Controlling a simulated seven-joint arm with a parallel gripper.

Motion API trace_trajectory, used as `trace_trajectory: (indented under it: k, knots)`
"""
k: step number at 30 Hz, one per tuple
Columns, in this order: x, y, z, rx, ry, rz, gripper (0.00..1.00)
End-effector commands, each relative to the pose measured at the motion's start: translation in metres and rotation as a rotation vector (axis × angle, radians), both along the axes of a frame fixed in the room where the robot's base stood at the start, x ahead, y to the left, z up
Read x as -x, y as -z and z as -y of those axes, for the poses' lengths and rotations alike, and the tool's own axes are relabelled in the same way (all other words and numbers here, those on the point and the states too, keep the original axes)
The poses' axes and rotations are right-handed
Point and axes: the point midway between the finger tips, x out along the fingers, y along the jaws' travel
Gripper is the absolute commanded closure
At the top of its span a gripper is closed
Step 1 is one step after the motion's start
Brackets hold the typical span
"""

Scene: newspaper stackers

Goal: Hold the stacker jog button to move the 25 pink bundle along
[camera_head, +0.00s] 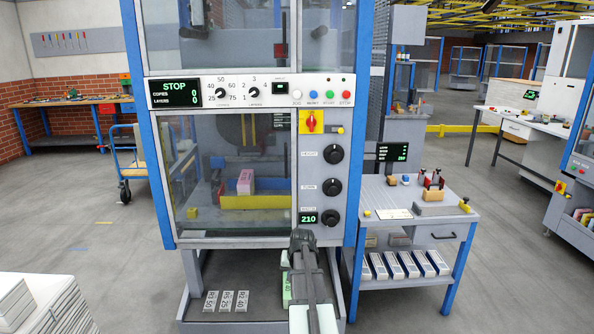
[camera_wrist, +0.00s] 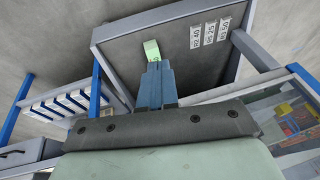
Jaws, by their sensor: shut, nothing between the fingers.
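The stacker (camera_head: 236,130) stands at centre with a panel reading STOP, copies 0 and layers 0. The white jog button (camera_head: 297,95) is leftmost in a row beside blue, green and red buttons. A pink bundle (camera_head: 246,182) sits inside, behind the window, at a yellow-fronted part (camera_head: 255,202). My gripper (camera_head: 303,238) is shut and empty, below the panel and well below the jog button, touching no button. In the wrist view my gripper's fingers (camera_wrist: 154,72) are together, pointing toward the lower tray. The jog button is not visible there.
The lower tray (camera_head: 190,312) holds several labelled pieces (camera_head: 225,301); a green piece (camera_wrist: 152,50) lies near my fingers in the wrist view. Black knobs (camera_head: 332,186) and a red switch (camera_head: 312,121) sit below the buttons. A side table (camera_head: 385,195) stands right.

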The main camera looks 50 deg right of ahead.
Motion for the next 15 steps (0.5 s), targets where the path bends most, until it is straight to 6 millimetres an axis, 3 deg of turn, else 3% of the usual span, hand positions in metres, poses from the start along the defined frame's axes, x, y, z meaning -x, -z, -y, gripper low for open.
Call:
trace_trajectory:
  k: [3,15]
  knots:
    - [-0.008,-0.038,0.031,0.016,0.030,0.059,1.00]
    - [-0.022,-0.172,0.113,0.063,0.094,0.264,1.00]
